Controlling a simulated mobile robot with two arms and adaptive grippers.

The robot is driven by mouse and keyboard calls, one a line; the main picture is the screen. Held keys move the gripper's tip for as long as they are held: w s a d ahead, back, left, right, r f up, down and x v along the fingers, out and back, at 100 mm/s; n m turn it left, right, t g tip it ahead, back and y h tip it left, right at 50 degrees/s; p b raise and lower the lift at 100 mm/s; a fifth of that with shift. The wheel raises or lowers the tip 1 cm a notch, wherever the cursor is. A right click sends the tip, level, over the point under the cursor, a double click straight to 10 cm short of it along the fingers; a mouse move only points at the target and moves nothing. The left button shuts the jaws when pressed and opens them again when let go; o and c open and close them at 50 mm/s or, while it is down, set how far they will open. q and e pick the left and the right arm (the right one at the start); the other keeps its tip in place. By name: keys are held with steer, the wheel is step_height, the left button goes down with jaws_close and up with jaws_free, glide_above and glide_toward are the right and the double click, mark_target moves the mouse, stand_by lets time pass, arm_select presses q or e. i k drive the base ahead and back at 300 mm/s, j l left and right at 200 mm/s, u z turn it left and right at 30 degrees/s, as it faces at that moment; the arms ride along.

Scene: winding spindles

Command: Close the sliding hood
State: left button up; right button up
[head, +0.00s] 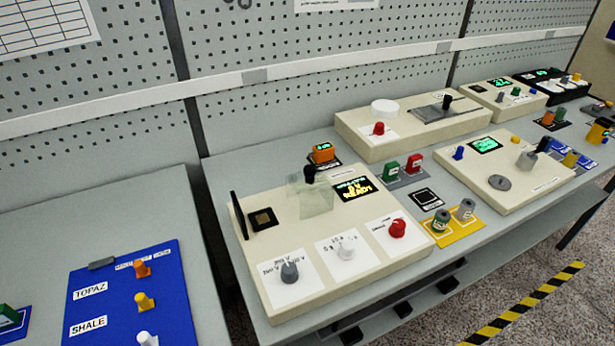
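The sliding hood (316,203) looks like a small clear box on the cream console (345,270) in the middle of the head view. A black knob (309,174) sits at its top. The hood stands to the right of a dark square socket (263,219) and apart from it, so the socket is uncovered. A thin dark upright plate (239,215) stands at the console's left edge. A display (356,189) right of the hood shows green and yellow text, including "READY". Neither of my grippers is in view.
The console's front carries grey (289,271), white (346,249) and red (397,228) knobs. An orange device (322,153) stands just behind. A blue board (132,295) with pegs lies on the left table. More consoles stand to the right. A pegboard wall closes the back.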

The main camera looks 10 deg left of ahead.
mark_target(309, 170)
steer(key=k+l+z, duration=0.1)
steer(key=l, duration=0.25)
steer(key=k+l+z, duration=0.25)
steer(key=k+l, duration=0.15)
steer(key=l, duration=0.35)
